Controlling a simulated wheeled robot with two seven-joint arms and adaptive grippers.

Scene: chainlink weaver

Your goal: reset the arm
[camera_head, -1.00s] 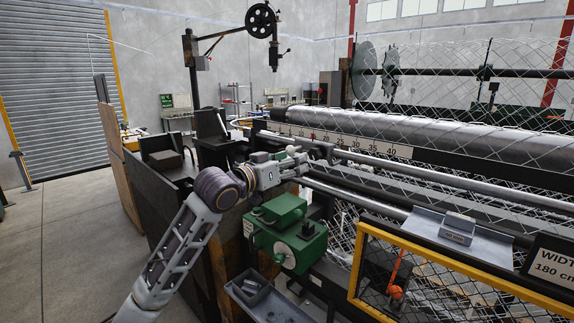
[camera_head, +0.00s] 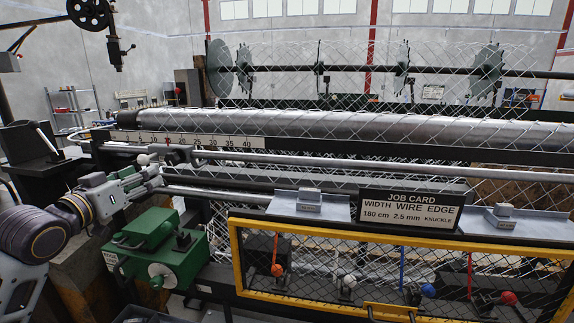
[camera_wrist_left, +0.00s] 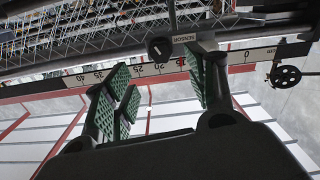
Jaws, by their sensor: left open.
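My left gripper (camera_head: 156,174) is at the left of the weaving machine, in front of the scale bar (camera_head: 205,140). In the left wrist view its green-padded fingers (camera_wrist_left: 165,85) are apart with nothing held between the pads. A dark round knob (camera_wrist_left: 159,48) beside the word SENSOR shows just beyond the gap between the fingers. The numbered scale crosses behind the fingers there. In the head view a rod with pale round knobs (camera_head: 144,159) lies close to the gripper; I cannot tell whether they touch. My right gripper is not in view.
A green motor housing (camera_head: 160,255) sits below my left gripper. A yellow-framed mesh guard (camera_head: 390,262) with coloured levers and a job card (camera_head: 410,209) are to the right. The long roller (camera_head: 350,127) and wire mesh run behind. A black stand (camera_head: 32,142) is at far left.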

